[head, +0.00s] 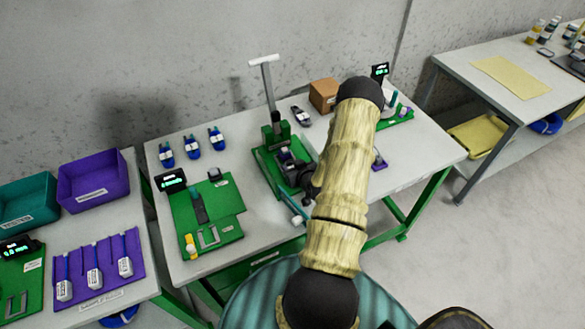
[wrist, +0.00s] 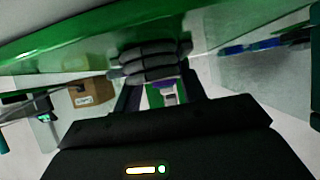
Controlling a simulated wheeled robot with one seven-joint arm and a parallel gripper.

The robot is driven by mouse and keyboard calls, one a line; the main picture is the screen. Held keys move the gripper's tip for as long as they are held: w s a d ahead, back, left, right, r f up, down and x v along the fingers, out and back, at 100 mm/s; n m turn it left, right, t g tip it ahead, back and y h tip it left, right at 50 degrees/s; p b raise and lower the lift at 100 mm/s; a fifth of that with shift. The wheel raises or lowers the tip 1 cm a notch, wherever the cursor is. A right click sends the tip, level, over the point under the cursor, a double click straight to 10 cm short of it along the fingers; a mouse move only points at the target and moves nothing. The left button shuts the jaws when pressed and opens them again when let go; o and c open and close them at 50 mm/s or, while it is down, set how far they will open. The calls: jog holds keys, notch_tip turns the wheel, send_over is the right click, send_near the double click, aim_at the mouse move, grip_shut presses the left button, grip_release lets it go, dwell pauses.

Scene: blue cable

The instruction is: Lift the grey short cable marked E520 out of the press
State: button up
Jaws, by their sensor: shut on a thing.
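The press (head: 262,168) is a green base with a green post and a tall grey T-shaped handle, near the middle of the table. My gripper (head: 290,168) is down at the press, just right of its post, and is shut on the grey short cable. A small part of the cable (wrist: 168,97), pale grey by a purple bit, shows between the fingers in the wrist view. My fingers and arm hide most of the cable and the press seat. I cannot read the E520 mark, nor tell whether the cable is clear of the seat.
Several blue-and-white cables (head: 191,146) lie at the back left. A green test board (head: 226,197) with a display is left of the press. My arm covers the table's right middle.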

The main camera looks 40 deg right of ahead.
jog(key=shift+r, duration=0.15)
notch_tip(320, 180, up, 10)
jog(key=b, duration=0.1)
dwell(0.4)
dwell(0.4)
